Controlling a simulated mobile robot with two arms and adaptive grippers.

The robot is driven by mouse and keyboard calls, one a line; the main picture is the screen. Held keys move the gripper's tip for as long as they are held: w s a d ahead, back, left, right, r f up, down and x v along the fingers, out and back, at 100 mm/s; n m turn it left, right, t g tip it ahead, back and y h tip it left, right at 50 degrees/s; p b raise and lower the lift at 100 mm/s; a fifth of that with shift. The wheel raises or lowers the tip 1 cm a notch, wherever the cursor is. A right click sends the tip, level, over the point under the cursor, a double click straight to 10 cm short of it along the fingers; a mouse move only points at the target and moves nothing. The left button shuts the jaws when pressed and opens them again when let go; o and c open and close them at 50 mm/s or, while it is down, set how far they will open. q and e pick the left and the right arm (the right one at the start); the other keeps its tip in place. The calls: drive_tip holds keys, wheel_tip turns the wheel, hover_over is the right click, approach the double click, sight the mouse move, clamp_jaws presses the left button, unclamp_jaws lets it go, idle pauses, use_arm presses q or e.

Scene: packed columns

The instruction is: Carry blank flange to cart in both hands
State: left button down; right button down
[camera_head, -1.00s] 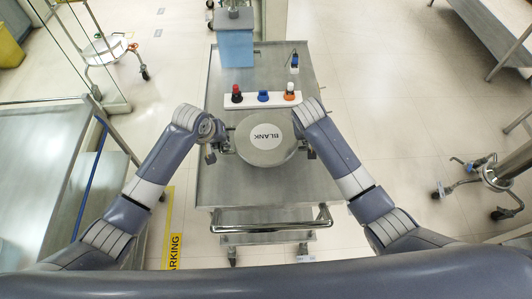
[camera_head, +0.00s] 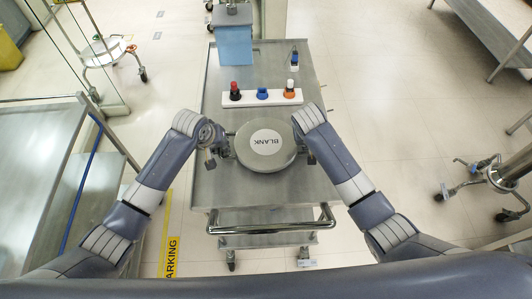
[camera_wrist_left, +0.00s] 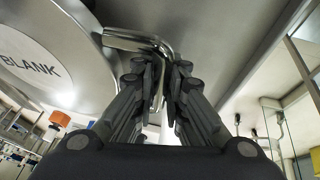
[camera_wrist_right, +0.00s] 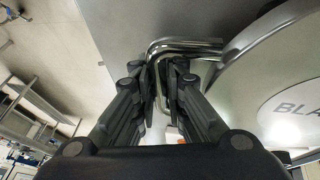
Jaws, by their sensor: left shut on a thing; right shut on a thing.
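The blank flange (camera_head: 265,158) is a round grey metal disc with a white label reading BLANK. In the head view it is over the near half of the steel cart (camera_head: 215,190); I cannot tell whether it touches the top. My left gripper (camera_wrist_left: 157,85) is shut on the bent metal handle at the flange's left side. My right gripper (camera_wrist_right: 165,80) is shut on the matching handle at its right side. In the head view the left gripper (camera_head: 226,147) and right gripper (camera_head: 303,147) sit on opposite sides of the disc.
A white strip (camera_head: 248,97) with red, blue and orange-capped items lies across the cart beyond the flange. A blue box (camera_head: 234,46) and a small bottle (camera_head: 294,60) are farther back. The cart's push handle (camera_head: 270,228) is nearest me. A steel table (camera_head: 35,160) stands at left.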

use_arm(q)
drive_tip(key=c, duration=1.7)
unclamp_jaws()
drive_tip(key=shift+a, duration=0.1)
use_arm(e)
drive_tip(key=c, duration=1.7)
unclamp_jaws()
use_arm(q)
drive_tip(key=shift+o, duration=0.3)
drive_tip(key=shift+s+r, duration=0.1)
drive_tip(key=shift+s, duration=0.1)
use_arm(e)
drive_tip(key=shift+o, duration=0.3)
drive_tip(key=shift+s+r, duration=0.1)
drive_tip(key=shift+s, duration=0.1)
use_arm(q)
drive_tip(key=shift+w, duration=0.1)
use_arm(e)
drive_tip(key=shift+w, duration=0.1)
